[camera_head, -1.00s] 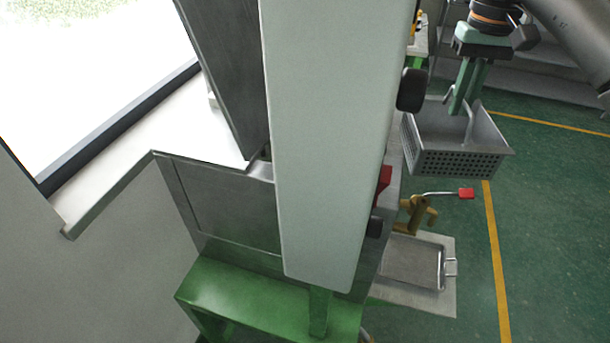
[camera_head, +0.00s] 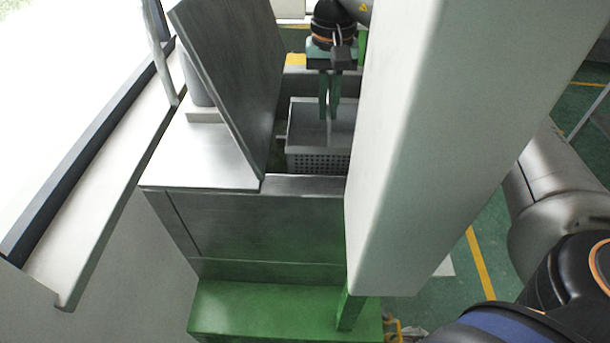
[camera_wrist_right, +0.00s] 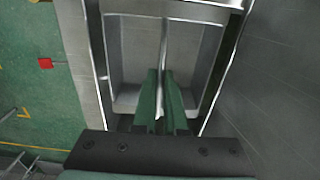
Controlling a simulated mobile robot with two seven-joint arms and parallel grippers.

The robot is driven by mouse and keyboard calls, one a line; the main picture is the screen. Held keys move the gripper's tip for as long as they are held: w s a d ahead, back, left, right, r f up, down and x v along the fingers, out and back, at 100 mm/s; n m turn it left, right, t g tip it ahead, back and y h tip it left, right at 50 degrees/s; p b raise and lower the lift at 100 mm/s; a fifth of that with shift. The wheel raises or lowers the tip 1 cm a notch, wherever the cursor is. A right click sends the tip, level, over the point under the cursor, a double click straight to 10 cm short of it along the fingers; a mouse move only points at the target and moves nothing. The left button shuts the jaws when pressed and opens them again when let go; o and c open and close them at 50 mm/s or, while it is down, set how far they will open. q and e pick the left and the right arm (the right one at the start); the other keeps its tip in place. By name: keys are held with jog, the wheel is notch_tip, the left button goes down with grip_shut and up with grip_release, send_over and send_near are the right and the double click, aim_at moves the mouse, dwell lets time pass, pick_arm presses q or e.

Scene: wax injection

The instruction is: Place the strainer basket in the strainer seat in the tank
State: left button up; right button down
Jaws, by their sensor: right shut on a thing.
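The grey perforated strainer basket (camera_head: 318,160) hangs by its handle from my right gripper (camera_head: 329,114), which is shut on it. In the head view the basket is at the opening of the steel tank (camera_head: 270,225), behind its front wall, with its lower part hidden by that wall. In the right wrist view the green fingers (camera_wrist_right: 162,100) grip the bar across the basket (camera_wrist_right: 132,50), and tank walls flank it. The strainer seat is hidden. I cannot tell whether the basket touches anything below. My left gripper is not in view.
The tank's steel lid (camera_head: 232,75) stands raised and tilted left of the basket. A pale column of mine covers the tank's right side in the head view. A green stand (camera_head: 270,310) supports the tank.

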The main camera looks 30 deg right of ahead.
jog(key=shift+s+f, duration=0.1)
jog(key=shift+f, duration=4.95)
jog(key=shift+f, duration=0.1)
jog(key=c, duration=1)
grip_release()
notch_tip(320, 180, up, 12)
jog(key=shift+d+r, duration=0.1)
